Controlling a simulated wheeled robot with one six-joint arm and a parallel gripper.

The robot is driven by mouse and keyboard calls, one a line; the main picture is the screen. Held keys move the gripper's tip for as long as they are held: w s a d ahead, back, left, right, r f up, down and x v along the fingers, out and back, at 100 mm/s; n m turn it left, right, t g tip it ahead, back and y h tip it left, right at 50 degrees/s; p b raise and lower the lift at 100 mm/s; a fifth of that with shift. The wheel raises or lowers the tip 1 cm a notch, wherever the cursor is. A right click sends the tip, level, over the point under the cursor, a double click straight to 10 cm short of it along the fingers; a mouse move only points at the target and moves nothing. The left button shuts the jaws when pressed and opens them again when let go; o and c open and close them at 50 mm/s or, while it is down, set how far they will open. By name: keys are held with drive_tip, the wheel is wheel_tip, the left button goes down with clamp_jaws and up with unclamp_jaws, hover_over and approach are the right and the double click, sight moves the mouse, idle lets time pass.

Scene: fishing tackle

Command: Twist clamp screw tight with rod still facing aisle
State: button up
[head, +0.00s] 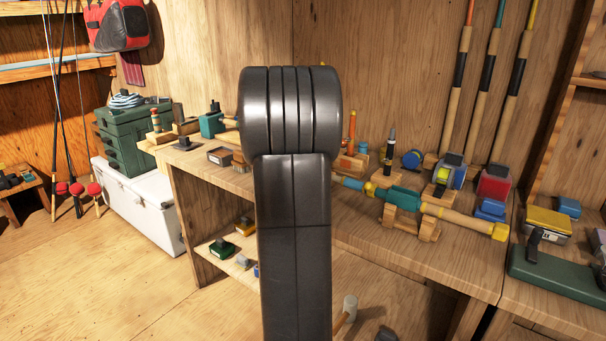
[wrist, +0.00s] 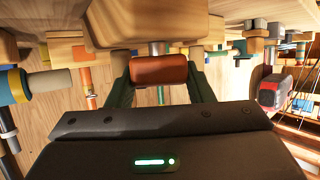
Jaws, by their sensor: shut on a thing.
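In the wrist view my gripper (wrist: 159,78) has its two dark green fingers shut on a reddish-brown cylindrical handle, the clamp screw (wrist: 159,69). A short metal shaft joins the handle to a pale wooden block (wrist: 150,23). In the head view my arm hides the gripper and the screw. A rod with a teal reel seat (head: 403,197) and wooden grip lies in wooden cradles on the bench at the right. Another teal piece (head: 211,125) in a wooden holder stands at the bench's left end. I cannot tell how tight the screw is.
The wooden bench (head: 455,262) holds several reels and boxes, including a red box (head: 494,183). Upright rods (head: 458,75) lean against the back wall. Green boxes (head: 130,135) sit on a white cooler (head: 140,210) at the left. The floor at the front left is clear.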

drive_tip(key=shift+o, duration=0.2)
drive_tip(key=shift+r+m+h+p, duration=0.4)
drive_tip(key=shift+m+h+p, duration=0.15)
drive_tip(key=shift+p, duration=2.15)
drive_tip(key=p, duration=0.3)
drive_tip(key=shift+m+h, duration=0.25)
drive_tip(key=shift+h, duration=0.1)
drive_tip(key=shift+c, duration=0.2)
drive_tip(key=shift+o, duration=0.2)
drive_tip(key=m+h+p, duration=0.1)
drive_tip(key=p, duration=0.4)
drive_tip(key=shift+m+g+h, duration=0.3)
drive_tip(key=shift+h, duration=0.1)
drive_tip(key=m+g+h+p, duration=0.1)
drive_tip(key=m+h+p, duration=0.1)
drive_tip(key=p, duration=0.5)
drive_tip(key=shift+f+h, duration=0.15)
drive_tip(key=shift+h, duration=0.15)
drive_tip(key=m+g+h+p, duration=0.1)
drive_tip(key=m+p, duration=0.1)
drive_tip(key=p, duration=0.1)
drive_tip(key=shift+f+h, duration=0.15)
drive_tip(key=shift+h, duration=0.25)
drive_tip(key=shift+c, duration=0.2)
drive_tip(key=shift+f+m, duration=0.1)
drive_tip(key=shift+m, duration=0.2)
drive_tip(key=o, duration=1)
drive_tip(key=shift+h, duration=0.3)
